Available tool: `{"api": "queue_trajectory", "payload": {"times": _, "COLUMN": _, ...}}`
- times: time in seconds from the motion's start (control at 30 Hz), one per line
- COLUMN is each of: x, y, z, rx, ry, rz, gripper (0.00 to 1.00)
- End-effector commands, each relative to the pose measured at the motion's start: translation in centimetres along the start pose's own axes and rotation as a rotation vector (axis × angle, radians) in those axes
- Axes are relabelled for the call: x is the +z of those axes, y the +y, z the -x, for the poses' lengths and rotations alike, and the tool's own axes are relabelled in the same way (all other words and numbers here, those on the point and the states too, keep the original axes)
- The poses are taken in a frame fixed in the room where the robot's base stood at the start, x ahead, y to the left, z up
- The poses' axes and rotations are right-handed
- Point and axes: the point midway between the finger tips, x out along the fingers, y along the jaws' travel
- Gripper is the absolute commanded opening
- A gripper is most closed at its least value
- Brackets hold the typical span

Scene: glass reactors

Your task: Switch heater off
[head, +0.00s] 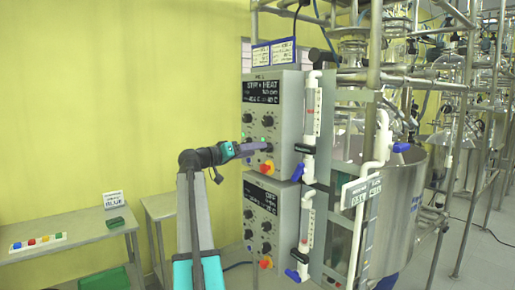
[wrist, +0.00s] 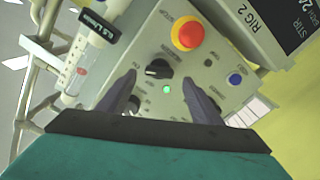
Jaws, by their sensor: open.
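The upper grey control box (head: 286,125) carries a display that seems to read "STIR + HEAT" and several black knobs. A lit green lamp (wrist: 166,89) shows just below that knob, also between the fingers. Contact with the knob cannot be told. Its label is too small to read.
A red stop button on yellow (wrist: 187,34) sits near the knob; a blue button (wrist: 236,79) is to the right. A white tube (head: 311,125) runs close beside the box. A second control box (head: 262,225) is below, and a steel vessel (head: 400,200) stands right.

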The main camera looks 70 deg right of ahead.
Motion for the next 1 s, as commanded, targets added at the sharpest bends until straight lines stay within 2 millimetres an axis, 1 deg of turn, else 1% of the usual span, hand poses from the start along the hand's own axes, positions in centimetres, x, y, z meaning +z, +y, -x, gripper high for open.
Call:
{"api": "queue_trajectory", "payload": {"times": 0.03, "x": -0.1, "y": 0.1, "z": -0.7, "rx": 0.002, "ry": -0.001, "rz": 0.001, "gripper": 0.59}}
{"api": "queue_trajectory", "payload": {"times": 0.1, "x": -0.1, "y": 0.0, "z": -1.4, "rx": 0.001, "ry": 0.000, "rz": 0.000, "gripper": 0.59}}
{"api": "queue_trajectory", "payload": {"times": 0.23, "x": -0.1, "y": 0.0, "z": -2.2, "rx": 0.001, "ry": 0.000, "rz": 0.000, "gripper": 0.59}}
{"api": "queue_trajectory", "payload": {"times": 0.37, "x": 0.0, "y": 0.0, "z": -2.6, "rx": 0.001, "ry": 0.000, "rz": 0.000, "gripper": 0.59}}
{"api": "queue_trajectory", "payload": {"times": 0.6, "x": 0.0, "y": 0.0, "z": -2.6, "rx": 0.000, "ry": 0.000, "rz": 0.000, "gripper": 0.59}}
{"api": "queue_trajectory", "payload": {"times": 0.67, "x": 0.0, "y": 0.0, "z": -2.6, "rx": 0.000, "ry": 0.000, "rz": 0.000, "gripper": 0.51}}
{"api": "queue_trajectory", "payload": {"times": 0.8, "x": 0.0, "y": 0.0, "z": -2.6, "rx": 0.000, "ry": 0.000, "rz": 0.000, "gripper": 0.27}}
{"api": "queue_trajectory", "payload": {"times": 0.87, "x": 0.0, "y": 0.0, "z": -2.6, "rx": 0.000, "ry": 0.000, "rz": 0.000, "gripper": 0.18}}
{"api": "queue_trajectory", "payload": {"times": 0.9, "x": 0.3, "y": 0.3, "z": -1.8, "rx": -0.003, "ry": 0.002, "rz": -0.001, "gripper": 0.18}}
{"api": "queue_trajectory", "payload": {"times": 1.0, "x": 0.1, "y": 0.0, "z": -2.3, "rx": -0.002, "ry": 0.000, "rz": 0.002, "gripper": 0.18}}
